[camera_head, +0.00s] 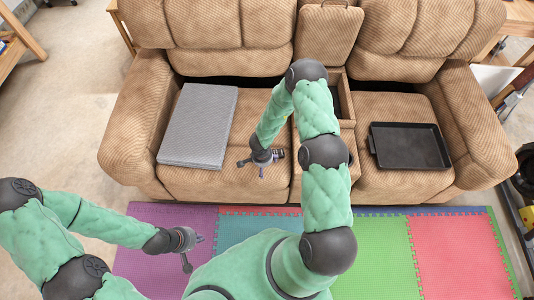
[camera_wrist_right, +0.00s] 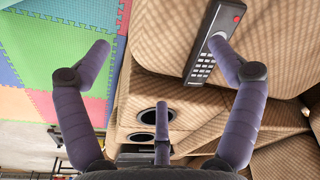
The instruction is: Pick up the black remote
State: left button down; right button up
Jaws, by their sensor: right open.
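The black remote (camera_wrist_right: 213,45) lies on the tan sofa cushion in the right wrist view. It is long, with light buttons and a red button near its top end. My right gripper (camera_wrist_right: 160,48) is open and empty; its right-hand fingertip overlaps the remote in the picture, and I cannot tell whether they touch. In the head view my right gripper (camera_head: 262,164) is over the front of the left seat. My left gripper (camera_head: 190,250) is open and empty above the purple mat, in front of the sofa.
The tan recliner sofa (camera_head: 130,125) has a grey folded pad (camera_head: 200,125) on its left seat and a black tray (camera_head: 410,147) on its right seat. A console stands between the seats. Coloured foam mats (camera_head: 460,255) cover the floor in front.

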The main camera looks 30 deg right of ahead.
jog(key=w+d+r+m+y+p, duration=0.1)
jog(key=w+d+r+m+p, duration=0.1)
jog(key=w+d+m, duration=0.45)
jog(key=shift+m+g, duration=0.4)
jog(key=shift+m, duration=0.35)
jog(key=f, duration=0.1)
jog(key=f+b, duration=0.1)
jog(key=f, duration=0.1)
jog(key=a+f, duration=0.1)
jog(key=f, duration=0.1)
jog(key=shift+w+f+b, duration=0.25)
jog(key=shift+w+b, duration=0.05)
jog(key=shift+b, duration=0.1)
jog(key=f, duration=0.1)
jog(key=f+b, duration=0.1)
jog(key=f, duration=0.1)
jog(key=d+f+b, duration=0.1)
jog(key=f, duration=0.1)
jog(key=shift+s, duration=0.1)
jog(key=c, duration=1.3)
